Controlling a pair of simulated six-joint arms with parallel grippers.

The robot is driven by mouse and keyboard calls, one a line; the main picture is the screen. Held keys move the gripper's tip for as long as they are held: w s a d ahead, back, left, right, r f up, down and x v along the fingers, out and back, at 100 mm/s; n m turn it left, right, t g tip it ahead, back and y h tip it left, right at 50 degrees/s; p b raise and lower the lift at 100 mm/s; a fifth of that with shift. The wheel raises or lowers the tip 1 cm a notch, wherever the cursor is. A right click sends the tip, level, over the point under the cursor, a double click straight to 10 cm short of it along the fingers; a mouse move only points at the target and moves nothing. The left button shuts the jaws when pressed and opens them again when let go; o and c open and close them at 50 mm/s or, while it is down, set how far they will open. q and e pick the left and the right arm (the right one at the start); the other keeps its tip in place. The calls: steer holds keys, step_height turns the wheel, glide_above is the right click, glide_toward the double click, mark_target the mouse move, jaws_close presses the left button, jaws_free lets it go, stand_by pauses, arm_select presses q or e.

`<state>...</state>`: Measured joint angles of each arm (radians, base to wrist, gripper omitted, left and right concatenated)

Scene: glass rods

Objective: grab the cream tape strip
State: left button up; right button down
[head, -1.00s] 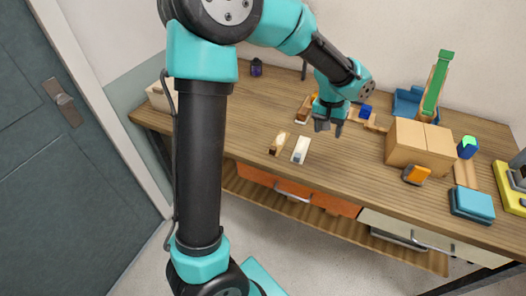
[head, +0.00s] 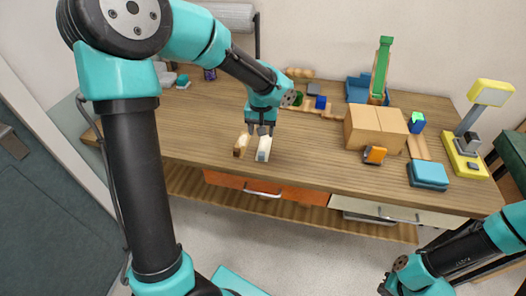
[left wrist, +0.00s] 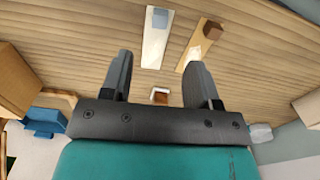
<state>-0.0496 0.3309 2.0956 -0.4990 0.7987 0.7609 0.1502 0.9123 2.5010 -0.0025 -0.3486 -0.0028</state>
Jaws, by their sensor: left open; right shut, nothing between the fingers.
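A pale cream strip (head: 264,148) lies flat on the wooden table in the head view, with a grey block at one end. It also shows in the left wrist view (left wrist: 155,42), ahead of the fingers. A tan strip (head: 242,143) with a brown block lies beside it, to its left in the head view and to its right in the left wrist view (left wrist: 193,50). My left gripper (head: 261,129) points down just behind the cream strip, its fingers (left wrist: 160,58) open and empty. My right gripper (head: 386,288) is shut and empty, low at the right, in front of the table.
A cardboard box (head: 372,128) with an orange item (head: 375,155) before it stands right of the strips. A green bar (head: 381,65) rises behind the box. The table's front middle is clear.

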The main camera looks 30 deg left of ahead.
arm_select(q)
glide_above(261, 155)
step_height(261, 155, down, 7)
steer(key=shift+d+f, duration=0.1)
stand_by(0.3)
steer(key=shift+f, duration=2.65)
steer(key=c, duration=1)
steer(key=shift+r, duration=0.1)
